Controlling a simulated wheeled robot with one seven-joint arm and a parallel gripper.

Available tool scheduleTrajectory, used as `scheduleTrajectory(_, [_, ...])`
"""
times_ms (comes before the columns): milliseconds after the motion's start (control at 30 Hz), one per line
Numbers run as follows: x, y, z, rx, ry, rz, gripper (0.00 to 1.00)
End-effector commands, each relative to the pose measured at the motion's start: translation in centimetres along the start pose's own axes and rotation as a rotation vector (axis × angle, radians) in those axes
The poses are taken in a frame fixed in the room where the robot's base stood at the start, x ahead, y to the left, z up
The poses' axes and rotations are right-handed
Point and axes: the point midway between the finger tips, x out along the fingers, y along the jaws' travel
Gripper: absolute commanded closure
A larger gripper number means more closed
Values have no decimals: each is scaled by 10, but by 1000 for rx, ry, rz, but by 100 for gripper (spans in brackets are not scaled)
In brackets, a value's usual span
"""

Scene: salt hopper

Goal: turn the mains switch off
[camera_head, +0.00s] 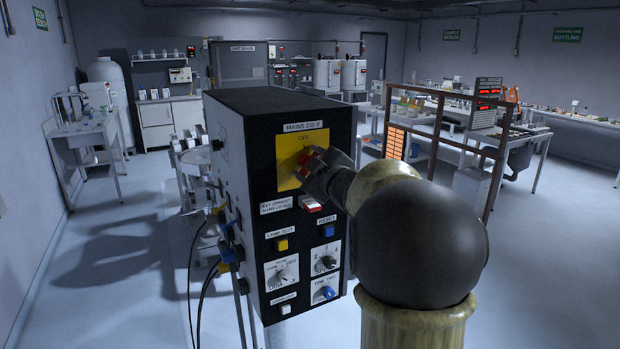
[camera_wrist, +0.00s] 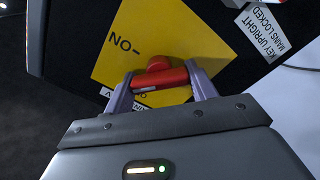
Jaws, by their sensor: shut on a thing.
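The mains switch is a red handle (camera_wrist: 160,80) on a square yellow plate (camera_wrist: 175,35), near the top of a black control box (camera_head: 262,150) in the head view. A label above the plate reads MAINS 230 V, and OFF is printed at the plate's top. In the wrist view an ON mark with a dash shows upside down beside the handle's hub. My gripper (camera_wrist: 160,76) is shut on the red handle, one finger at each side. In the head view my gripper (camera_head: 315,170) hides most of the handle, so its exact angle is hard to tell.
Below the plate are a red-and-white key switch (camera_head: 310,203), a yellow lamp-test button (camera_head: 282,244), a blue reset button (camera_head: 328,231) and several dials. Cables hang at the box's left. A brown frame (camera_head: 440,120) stands behind my arm. Floor on the left is clear.

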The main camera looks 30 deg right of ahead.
Motion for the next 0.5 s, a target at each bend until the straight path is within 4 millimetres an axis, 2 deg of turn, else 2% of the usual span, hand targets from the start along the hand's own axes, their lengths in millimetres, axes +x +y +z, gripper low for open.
scheduleTrajectory(500, [0, -4, 2, -482, 3, 2, 66])
